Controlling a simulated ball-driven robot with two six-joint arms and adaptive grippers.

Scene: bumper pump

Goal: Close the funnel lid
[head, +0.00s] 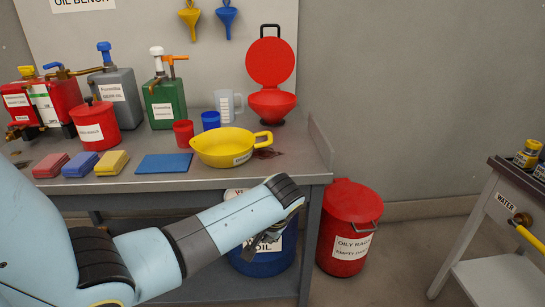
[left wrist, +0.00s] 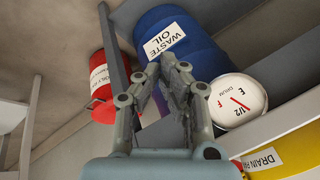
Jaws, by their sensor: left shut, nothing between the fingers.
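The red funnel (head: 271,105) stands at the back right of the workbench. Its round red lid (head: 270,62) is open, standing upright above the bowl with a black handle at its top. My left gripper (head: 266,240) is low, in front of the bench's right end and below the top. It is well below and apart from the funnel. In the left wrist view its fingers (left wrist: 168,65) are together with nothing between them, pointing toward the blue waste oil drum. The funnel is not in the left wrist view. My right gripper is in neither view.
The blue waste oil drum (left wrist: 185,50) is under the bench. A red oily rag bin (head: 347,235) stands right of it.

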